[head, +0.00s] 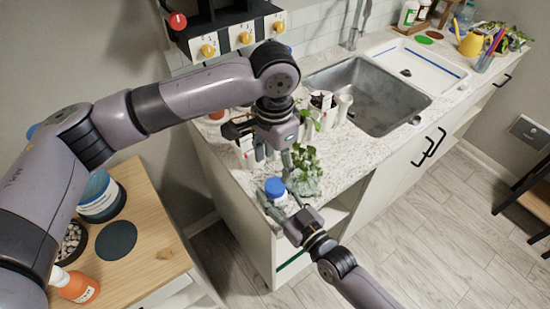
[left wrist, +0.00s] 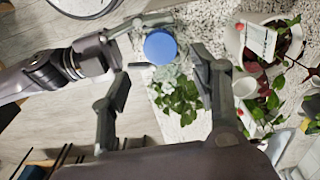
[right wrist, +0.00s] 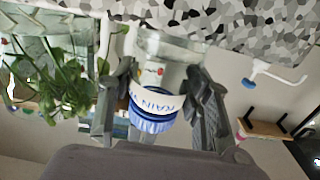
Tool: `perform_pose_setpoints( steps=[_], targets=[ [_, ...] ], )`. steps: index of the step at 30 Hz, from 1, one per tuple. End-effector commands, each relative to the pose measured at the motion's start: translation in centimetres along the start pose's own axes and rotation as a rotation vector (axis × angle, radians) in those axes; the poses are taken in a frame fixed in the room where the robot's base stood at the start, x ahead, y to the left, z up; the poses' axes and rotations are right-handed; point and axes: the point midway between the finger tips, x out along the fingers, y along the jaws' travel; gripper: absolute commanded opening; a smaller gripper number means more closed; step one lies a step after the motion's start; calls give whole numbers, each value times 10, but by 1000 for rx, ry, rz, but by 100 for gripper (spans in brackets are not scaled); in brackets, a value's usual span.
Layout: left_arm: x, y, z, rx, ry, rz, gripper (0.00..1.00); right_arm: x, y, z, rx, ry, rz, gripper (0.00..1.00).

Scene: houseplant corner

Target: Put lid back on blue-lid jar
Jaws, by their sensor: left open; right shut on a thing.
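The blue-lid jar (head: 276,197) stands near the front corner of the speckled counter. In the right wrist view it shows upside down, a clear jar (right wrist: 168,48) with a white, partly hidden label. The blue lid (left wrist: 160,47) is at the jar's mouth; it also shows in the right wrist view (right wrist: 150,123). I cannot tell whether it is fully seated. My right gripper (head: 281,206) is shut on the jar, a finger on each side. My left gripper (head: 274,156) is open and empty above and behind the jar, pointing down.
A leafy cutting in a glass vessel (head: 307,186) stands close beside the jar. Potted plants (head: 322,103) and a white cup stand behind, near the sink (head: 370,95). A wooden table (head: 150,230) with a blue tub (head: 100,197) is at left. The counter edge is close.

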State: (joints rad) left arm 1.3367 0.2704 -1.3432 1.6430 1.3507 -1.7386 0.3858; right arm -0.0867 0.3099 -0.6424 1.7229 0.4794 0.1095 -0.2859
Motion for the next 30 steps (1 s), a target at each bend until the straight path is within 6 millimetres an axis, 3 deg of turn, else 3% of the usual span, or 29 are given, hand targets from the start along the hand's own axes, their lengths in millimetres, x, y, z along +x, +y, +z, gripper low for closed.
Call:
perform_pose_setpoints(
  steps=[15,27,30],
  targets=[
    [70,0,1,0,-2,1,56,0,0,1,-1,-3,0,0],
    [76,0,0,1,0,0,56,0,0,1,-1,-3,0,0],
    [76,0,0,1,0,0,50,0,0,1,-1,-3,0,0]
  ],
)
